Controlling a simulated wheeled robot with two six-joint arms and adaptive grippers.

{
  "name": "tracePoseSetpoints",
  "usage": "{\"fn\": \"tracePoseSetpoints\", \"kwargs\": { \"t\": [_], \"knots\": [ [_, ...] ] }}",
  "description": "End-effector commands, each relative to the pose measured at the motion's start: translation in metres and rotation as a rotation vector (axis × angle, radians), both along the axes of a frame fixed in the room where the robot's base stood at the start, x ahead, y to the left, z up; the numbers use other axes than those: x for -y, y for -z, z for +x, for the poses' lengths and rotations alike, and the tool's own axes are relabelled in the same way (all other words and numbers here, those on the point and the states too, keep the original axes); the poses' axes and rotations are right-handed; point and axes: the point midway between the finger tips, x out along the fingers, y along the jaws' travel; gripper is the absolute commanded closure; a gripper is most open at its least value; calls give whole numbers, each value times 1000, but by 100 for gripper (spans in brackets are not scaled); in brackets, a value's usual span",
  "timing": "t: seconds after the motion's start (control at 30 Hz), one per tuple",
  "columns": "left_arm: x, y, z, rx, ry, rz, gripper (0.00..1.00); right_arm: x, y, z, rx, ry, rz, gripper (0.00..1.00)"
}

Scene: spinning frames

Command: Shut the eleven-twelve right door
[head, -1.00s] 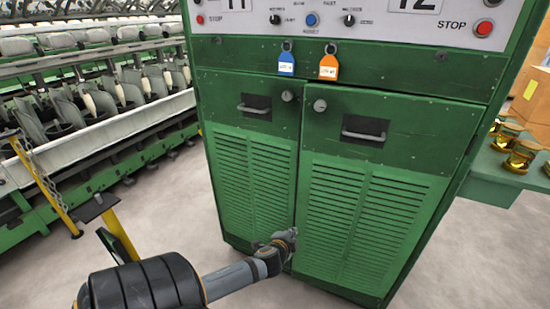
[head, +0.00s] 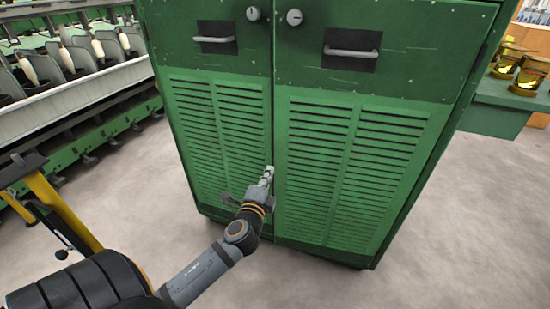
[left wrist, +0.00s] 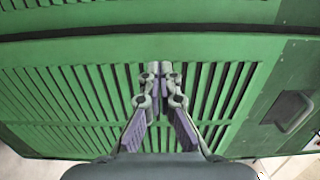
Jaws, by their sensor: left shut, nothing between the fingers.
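The green cabinet's right door (head: 345,165) has louvres, a handle (head: 351,53) and a round knob (head: 294,17). It looks nearly flush with the left door (head: 222,130). A dark seam runs between them, and I cannot tell whether the right door is slightly ajar. My left gripper (head: 267,174) is shut and empty, low in front of the seam. In the left wrist view, the shut fingers (left wrist: 160,70) are over the louvred right door (left wrist: 70,105), with the dark seam above them. Contact is unclear. My right gripper is not in view.
A yellow post (head: 65,210) stands at the left, by a spinning frame (head: 75,105). A green shelf (head: 498,108) with brass-coloured parts (head: 530,75) is at the right. The floor in front of the cabinet is clear.

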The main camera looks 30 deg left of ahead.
Motion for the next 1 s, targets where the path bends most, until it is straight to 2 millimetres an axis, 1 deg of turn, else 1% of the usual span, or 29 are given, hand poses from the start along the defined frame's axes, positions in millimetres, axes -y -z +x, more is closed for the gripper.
{"fn": "tracePoseSetpoints", "kwargs": {
  "t": [0.03,0.2,0.3,0.4,0.6,0.87,0.97,1.0],
  "knots": [
    [-4,-1,11,3,0,-1,100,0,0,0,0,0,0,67],
    [-16,0,45,3,-1,-1,100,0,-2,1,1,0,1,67],
    [-21,0,61,1,0,-1,100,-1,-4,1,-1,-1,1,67],
    [-25,1,72,-1,0,-1,100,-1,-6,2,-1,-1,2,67],
    [-28,1,81,0,2,-2,100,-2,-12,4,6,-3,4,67],
    [-28,1,81,-2,2,-2,100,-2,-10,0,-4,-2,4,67],
    [-32,1,84,-1,10,2,100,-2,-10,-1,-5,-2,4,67],
    [-37,1,87,-2,17,6,100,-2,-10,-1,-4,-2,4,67]
  ]
}}
